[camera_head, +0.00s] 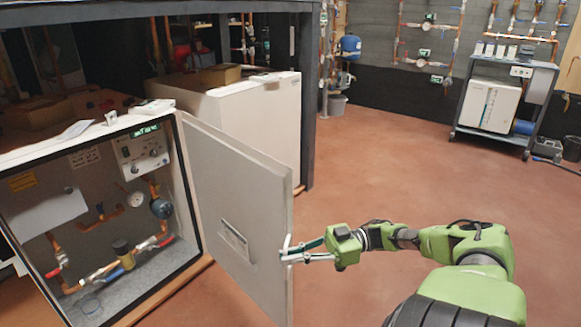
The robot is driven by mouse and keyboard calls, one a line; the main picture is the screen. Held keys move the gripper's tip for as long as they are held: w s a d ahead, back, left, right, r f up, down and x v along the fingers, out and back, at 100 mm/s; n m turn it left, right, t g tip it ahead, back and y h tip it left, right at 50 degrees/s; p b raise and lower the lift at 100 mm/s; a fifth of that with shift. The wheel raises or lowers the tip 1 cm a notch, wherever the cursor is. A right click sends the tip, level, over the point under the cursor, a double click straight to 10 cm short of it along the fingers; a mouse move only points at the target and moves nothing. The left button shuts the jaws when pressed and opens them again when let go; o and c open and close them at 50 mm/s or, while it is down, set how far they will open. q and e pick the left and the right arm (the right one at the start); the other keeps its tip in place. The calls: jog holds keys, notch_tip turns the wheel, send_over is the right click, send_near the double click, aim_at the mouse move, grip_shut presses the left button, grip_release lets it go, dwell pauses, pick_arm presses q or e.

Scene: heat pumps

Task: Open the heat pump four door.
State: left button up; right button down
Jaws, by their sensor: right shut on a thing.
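The heat pump (18,175) stands at the left as a white cabinet with its front open. Its grey door (235,190) is swung well out to the right, on the hinge side at the cabinet's right edge. Inside show copper pipes, valves, a gauge and a control panel (143,151) with a lit display. My right gripper (288,252) is at the door's free edge, at about lower-middle height. It is shut on the door edge or a handle there; which of the two is hard to tell. My left gripper is out of view.
Another white cabinet (255,115) stands behind the door under a dark frame (307,90). A wheeled cart (502,100) with a white unit stands at the back right. The reddish floor (390,165) between is clear. Pipes line the back wall.

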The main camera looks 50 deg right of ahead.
jog(key=shift+w+d+r, duration=0.1)
jog(key=shift+w+d, duration=0.05)
jog(key=shift+w, duration=0.1)
jog(key=c, duration=2.5)
grip_release()
jog(key=shift+w, duration=0.1)
jog(key=shift+v, duration=5.95)
